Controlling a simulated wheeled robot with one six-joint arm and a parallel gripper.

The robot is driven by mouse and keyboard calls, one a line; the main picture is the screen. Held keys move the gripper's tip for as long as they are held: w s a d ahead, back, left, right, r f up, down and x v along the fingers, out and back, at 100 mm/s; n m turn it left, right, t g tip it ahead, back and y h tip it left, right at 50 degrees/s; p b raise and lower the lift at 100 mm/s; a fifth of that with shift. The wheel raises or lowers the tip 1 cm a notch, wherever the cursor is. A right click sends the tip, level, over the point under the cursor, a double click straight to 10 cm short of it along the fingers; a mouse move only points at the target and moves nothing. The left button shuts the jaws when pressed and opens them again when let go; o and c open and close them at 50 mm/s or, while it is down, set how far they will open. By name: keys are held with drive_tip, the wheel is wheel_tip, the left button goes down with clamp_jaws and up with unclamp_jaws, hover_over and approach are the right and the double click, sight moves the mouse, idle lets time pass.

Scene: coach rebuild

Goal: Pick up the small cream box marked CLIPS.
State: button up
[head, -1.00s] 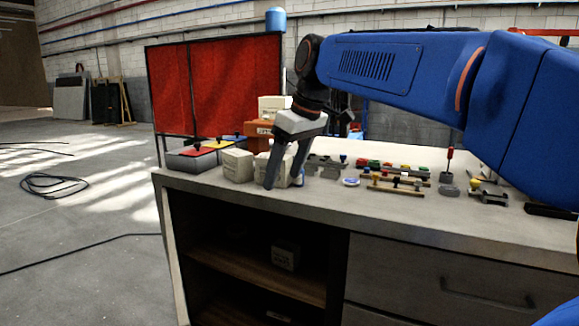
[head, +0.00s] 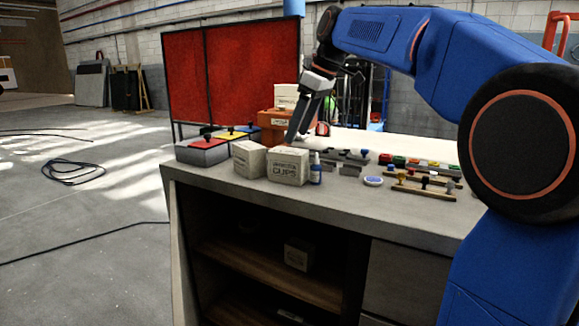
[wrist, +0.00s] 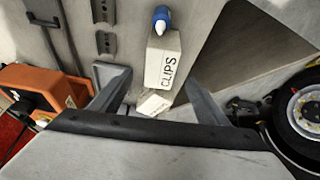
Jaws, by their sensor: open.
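The small cream box marked CLIPS (head: 287,168) stands on the bench top near its front edge, its label facing the front. In the wrist view the CLIPS box (wrist: 163,62) lies between the two fingers, beyond their tips. My gripper (head: 297,138) is open and empty, with its fingers pointing down just above and behind the box. In the wrist view its fingers (wrist: 158,78) are spread wider than the box. I cannot tell the exact gap between fingers and box.
A second cream box (head: 249,160) stands close to its left. A small blue bottle (head: 315,170) stands close to its right. An orange case (head: 272,123) stands behind. Grey bins with coloured lids (head: 203,151) are at the left.

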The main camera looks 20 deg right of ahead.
sight(284, 165)
drive_tip(key=x, duration=1.1)
drive_tip(key=shift+w+a+f, duration=0.1)
drive_tip(key=shift+f, duration=0.25)
drive_tip(key=shift+f, duration=0.2)
idle(0.4)
drive_tip(key=c, duration=1.3)
